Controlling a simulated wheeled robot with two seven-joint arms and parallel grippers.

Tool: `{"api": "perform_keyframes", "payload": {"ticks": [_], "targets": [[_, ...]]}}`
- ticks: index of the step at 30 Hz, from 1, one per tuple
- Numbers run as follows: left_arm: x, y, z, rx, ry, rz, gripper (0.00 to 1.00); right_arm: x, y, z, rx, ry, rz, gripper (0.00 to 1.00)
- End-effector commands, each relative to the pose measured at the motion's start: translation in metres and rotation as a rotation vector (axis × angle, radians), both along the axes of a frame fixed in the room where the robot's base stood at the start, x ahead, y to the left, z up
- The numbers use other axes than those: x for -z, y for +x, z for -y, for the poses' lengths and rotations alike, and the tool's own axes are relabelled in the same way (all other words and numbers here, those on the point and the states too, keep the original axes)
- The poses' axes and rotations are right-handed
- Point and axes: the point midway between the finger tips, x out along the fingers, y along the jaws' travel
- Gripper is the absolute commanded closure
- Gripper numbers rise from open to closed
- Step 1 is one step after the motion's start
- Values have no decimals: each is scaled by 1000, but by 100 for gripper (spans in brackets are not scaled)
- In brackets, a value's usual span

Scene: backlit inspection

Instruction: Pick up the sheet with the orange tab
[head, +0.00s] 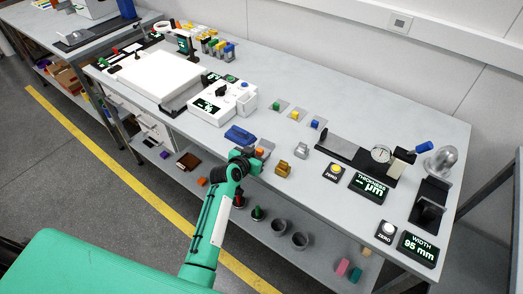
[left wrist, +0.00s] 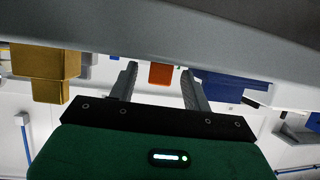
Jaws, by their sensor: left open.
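The orange tab (head: 260,151) shows at the front edge of the workbench, just beyond my left gripper (head: 248,157). A small grey piece next to the tab looks like its sheet; the arm partly hides it. In the left wrist view the orange tab (left wrist: 160,74) lies between the two spread fingers of my left gripper (left wrist: 159,84), with gaps on both sides. The gripper is open and holds nothing. My right gripper is not in view.
A thickness gauge (head: 380,154) stands to the right.

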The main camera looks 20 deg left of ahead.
Motion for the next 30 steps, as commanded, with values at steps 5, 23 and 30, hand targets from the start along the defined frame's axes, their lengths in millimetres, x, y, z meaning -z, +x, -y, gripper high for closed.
{"api": "perform_keyframes", "payload": {"ticks": [5, 23, 30], "targets": [[0, 0, 0, 0, 0, 0, 72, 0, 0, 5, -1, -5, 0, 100], [-13, 0, 0, 0, -1, 4, 99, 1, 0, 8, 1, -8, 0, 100], [-65, 0, 0, -1, 1, 9, 99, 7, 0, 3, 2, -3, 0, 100]]}}
